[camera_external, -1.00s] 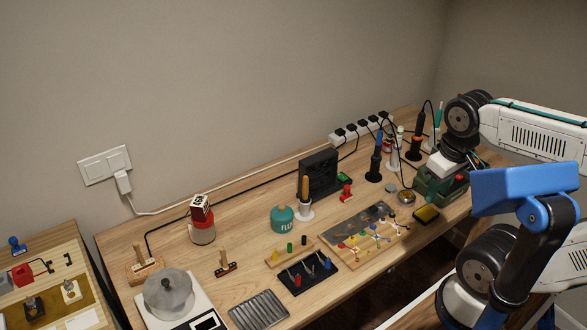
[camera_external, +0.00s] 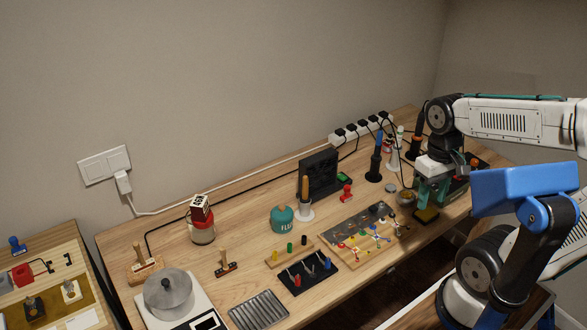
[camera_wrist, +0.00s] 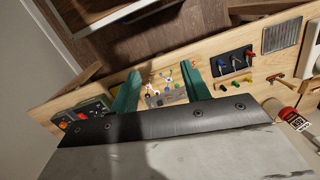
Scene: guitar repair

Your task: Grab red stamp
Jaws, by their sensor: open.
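The red stamp (camera_external: 346,192), a small upright red piece with a handle, stands on the workbench in the external view, just right of the black slatted panel. My gripper (camera_external: 436,194) is to its right, above the bench's right part, pointing down. Its green fingers are apart with nothing held between them. In the wrist view my gripper (camera_wrist: 161,88) shows two spread green fingers over the bench, with the colored-peg board beyond. I cannot make out the red stamp there; the gripper body covers much of that view.
The black panel (camera_external: 319,173) and soldering iron stand (camera_external: 375,165) stand close to the stamp. A colored-peg board (camera_external: 366,237) lies in front. A teal flux jar (camera_external: 282,219) is to the left. The power strip (camera_external: 360,128) runs along the back.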

